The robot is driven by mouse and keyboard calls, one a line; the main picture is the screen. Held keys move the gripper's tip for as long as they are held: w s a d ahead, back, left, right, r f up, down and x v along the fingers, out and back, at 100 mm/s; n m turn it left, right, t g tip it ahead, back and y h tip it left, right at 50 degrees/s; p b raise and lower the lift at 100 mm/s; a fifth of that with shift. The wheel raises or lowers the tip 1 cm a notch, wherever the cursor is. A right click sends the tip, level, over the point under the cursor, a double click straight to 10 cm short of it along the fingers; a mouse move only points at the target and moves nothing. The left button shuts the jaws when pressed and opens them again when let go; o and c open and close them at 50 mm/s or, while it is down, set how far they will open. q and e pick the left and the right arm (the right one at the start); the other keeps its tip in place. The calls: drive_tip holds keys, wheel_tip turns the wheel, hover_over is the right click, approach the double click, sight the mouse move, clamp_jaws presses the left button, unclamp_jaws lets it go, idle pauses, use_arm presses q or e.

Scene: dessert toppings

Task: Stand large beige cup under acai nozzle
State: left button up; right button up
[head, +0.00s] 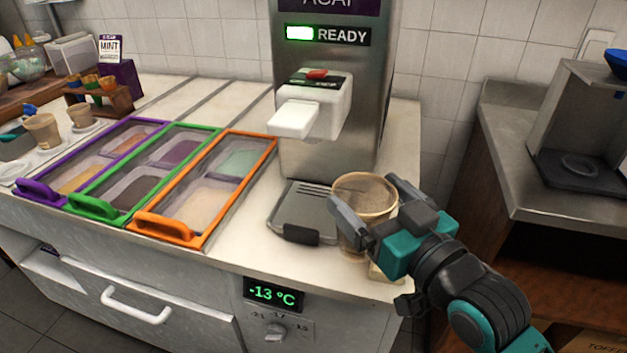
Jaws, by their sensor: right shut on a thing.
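The acai machine (342,110) stands at the back of the counter, with a lit READY sign. Its white nozzle block (318,112) sticks out over a grey drip tray (299,210). My right gripper (368,212) is shut on a large beige cup (364,190), with fingers on either side of it. The cup is upright, its open top facing up, at the right of the drip tray and not under the nozzle. The fingers hide part of its wall, and I cannot tell whether its base touches the counter. My left gripper is not in view.
Purple, green and orange framed topping bins (208,205) fill the counter to the left. Smaller cups (42,131) stand at the far left. A metal machine (590,130) is on the right-hand counter. A temperature display (274,294) is on the front below.

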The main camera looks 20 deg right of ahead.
sight(348, 198)
drive_tip(key=w+a+f, duration=0.1)
drive_tip(key=w, duration=0.6)
drive_tip(key=w+a+f, duration=0.2)
drive_tip(key=w, duration=0.6)
drive_tip(key=shift+f, duration=0.3)
drive_tip(key=shift+f, duration=0.1)
drive_tip(key=o, duration=1)
drive_tip(key=shift+c, duration=0.2)
drive_tip(key=s, duration=0.3)
drive_tip(key=s+d, duration=0.1)
drive_tip(key=s, duration=0.3)
drive_tip(key=s+d, duration=0.1)
drive_tip(key=s, duration=0.2)
drive_tip(key=shift+s+d, duration=0.1)
drive_tip(key=shift+s, duration=0.1)
drive_tip(key=shift+s+d, duration=0.1)
drive_tip(key=shift+s, duration=0.6)
